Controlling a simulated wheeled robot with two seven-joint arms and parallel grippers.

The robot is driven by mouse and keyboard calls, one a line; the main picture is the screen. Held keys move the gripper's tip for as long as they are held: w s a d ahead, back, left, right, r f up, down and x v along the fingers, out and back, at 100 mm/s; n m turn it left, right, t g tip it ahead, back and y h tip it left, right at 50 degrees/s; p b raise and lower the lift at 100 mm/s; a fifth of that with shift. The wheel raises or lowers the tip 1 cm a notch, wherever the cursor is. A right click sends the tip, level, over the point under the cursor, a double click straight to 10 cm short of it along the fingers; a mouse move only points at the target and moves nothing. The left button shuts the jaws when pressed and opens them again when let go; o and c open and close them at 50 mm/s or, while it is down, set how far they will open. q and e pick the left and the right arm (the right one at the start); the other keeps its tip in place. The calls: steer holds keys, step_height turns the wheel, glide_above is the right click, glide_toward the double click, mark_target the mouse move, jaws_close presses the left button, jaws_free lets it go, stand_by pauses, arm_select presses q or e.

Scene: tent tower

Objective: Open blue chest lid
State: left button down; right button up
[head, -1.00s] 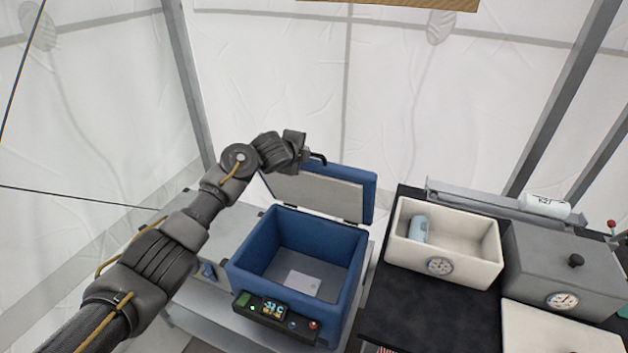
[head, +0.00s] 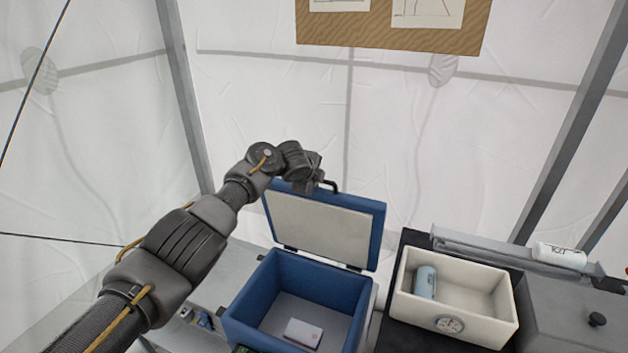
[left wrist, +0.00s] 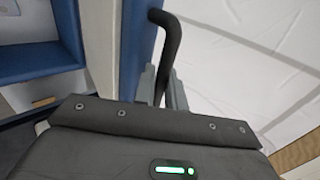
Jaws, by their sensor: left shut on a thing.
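The blue chest (head: 262,303) stands open, with a small white packet (head: 304,333) on its floor. Its lid (head: 318,228), white inside with a blue rim, stands raised on the hinges at the back. A black handle (head: 333,187) sits at the lid's upper edge and also shows in the left wrist view (left wrist: 172,45). My left gripper (head: 318,184) is at the lid's upper edge. In the left wrist view its fingers (left wrist: 162,88) are closed around the handle. My right gripper is not in view.
A cream bin (head: 482,326) with a pale blue canister (head: 426,282) stands right of the chest. A grey lidded box (head: 575,325) is further right, with a white roll (head: 560,256) behind it. Tent walls and a pole (head: 185,95) close off the back.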

arm_select(q)
steer(key=shift+w+a+f, duration=0.1)
steer(key=c, duration=1.8)
jaws_free()
steer(key=shift+s+r+b, duration=0.3)
steer(key=shift+s+r, duration=0.05)
steer(key=b+v, duration=0.1)
steer(key=v, duration=0.8)
steer(key=shift+s+a+r+b, duration=0.15)
steer(key=shift+a+r+b, duration=0.1)
steer(key=shift+r+b, duration=0.15)
steer(key=shift+f, duration=0.15)
